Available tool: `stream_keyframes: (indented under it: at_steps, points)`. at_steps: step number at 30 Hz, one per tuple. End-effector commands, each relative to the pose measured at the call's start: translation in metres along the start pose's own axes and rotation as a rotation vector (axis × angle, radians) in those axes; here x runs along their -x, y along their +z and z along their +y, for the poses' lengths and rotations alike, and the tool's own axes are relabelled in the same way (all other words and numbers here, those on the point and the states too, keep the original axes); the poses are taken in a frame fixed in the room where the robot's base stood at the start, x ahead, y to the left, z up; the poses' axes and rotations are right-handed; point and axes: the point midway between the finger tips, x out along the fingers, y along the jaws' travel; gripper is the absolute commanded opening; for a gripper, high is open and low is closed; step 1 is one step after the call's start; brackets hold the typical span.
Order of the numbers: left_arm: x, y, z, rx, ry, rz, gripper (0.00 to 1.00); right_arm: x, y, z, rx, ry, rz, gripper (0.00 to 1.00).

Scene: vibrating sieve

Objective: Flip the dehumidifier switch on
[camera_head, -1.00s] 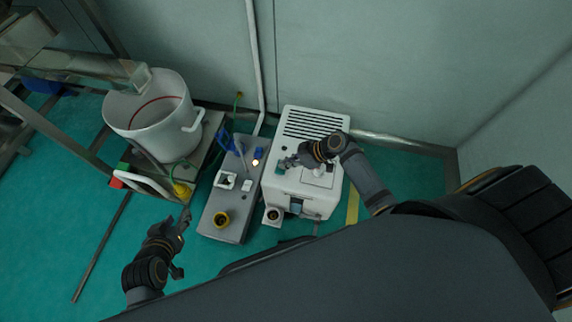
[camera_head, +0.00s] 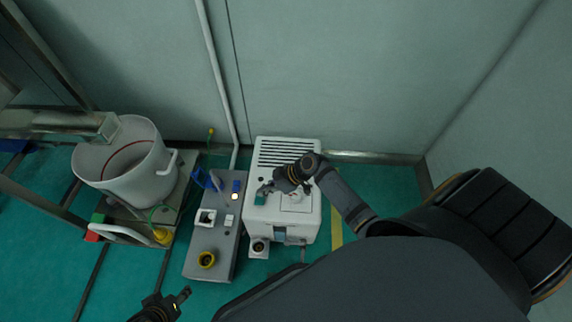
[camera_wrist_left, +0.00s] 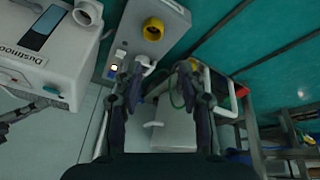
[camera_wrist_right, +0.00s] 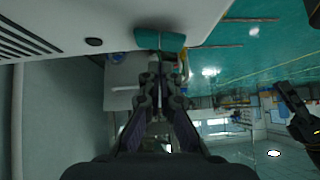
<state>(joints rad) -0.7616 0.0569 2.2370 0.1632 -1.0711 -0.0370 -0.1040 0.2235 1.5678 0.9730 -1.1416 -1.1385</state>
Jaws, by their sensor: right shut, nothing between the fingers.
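The dehumidifier is a white box (camera_head: 284,151) with dark vent slots, standing by the wall in the head view. A teal piece (camera_head: 260,199), which looks like its switch, sits at its left edge. It also shows in the right wrist view (camera_wrist_right: 162,39), just ahead of my right fingertips. My right gripper (camera_head: 268,188) is shut and empty, over the box's left edge next to the teal piece. I cannot tell whether they touch. My left gripper (camera_head: 182,294) is low in the head view, away from the box. Its fingers stand apart and empty in the left wrist view (camera_wrist_left: 160,72).
A grey panel (camera_head: 215,259) with a yellow ring, a socket and small switches lies left of the box. A white bucket (camera_head: 140,176) stands further left on a metal frame. A wall is behind. Green floor lies in front.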

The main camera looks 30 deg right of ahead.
Motion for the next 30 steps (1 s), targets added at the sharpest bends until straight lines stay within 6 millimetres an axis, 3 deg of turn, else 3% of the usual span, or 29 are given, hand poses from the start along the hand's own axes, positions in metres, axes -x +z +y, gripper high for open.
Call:
stream_keyframes:
  at_steps: [1, 3, 9, 13, 18, 27, 30]
  points:
    - [0.026, -0.017, -0.001, -0.011, -0.014, -0.034, 0.40, 0.019, -0.026, 0.002, 0.001, 0.006, 0.006, 0.00]
    - [0.026, -0.013, -0.003, -0.013, -0.024, -0.072, 0.40, 0.032, -0.018, 0.002, 0.002, 0.007, -0.001, 0.00]
    - [0.043, -0.015, -0.007, -0.019, -0.048, -0.155, 0.40, 0.078, -0.016, 0.002, 0.002, 0.006, -0.001, 0.00]
    - [0.051, -0.016, -0.010, -0.020, -0.060, -0.191, 0.40, 0.097, -0.016, 0.002, 0.001, 0.006, 0.001, 0.00]
    - [0.055, -0.015, -0.011, -0.020, -0.068, -0.215, 0.40, 0.109, -0.015, 0.002, -0.001, 0.005, 0.004, 0.00]
    - [0.055, -0.015, -0.012, -0.020, -0.069, -0.218, 0.40, 0.109, -0.015, 0.002, -0.001, 0.005, 0.005, 0.00]
    - [0.044, -0.011, -0.011, -0.020, -0.061, -0.196, 0.40, 0.107, -0.013, 0.004, -0.005, -0.001, 0.006, 0.00]
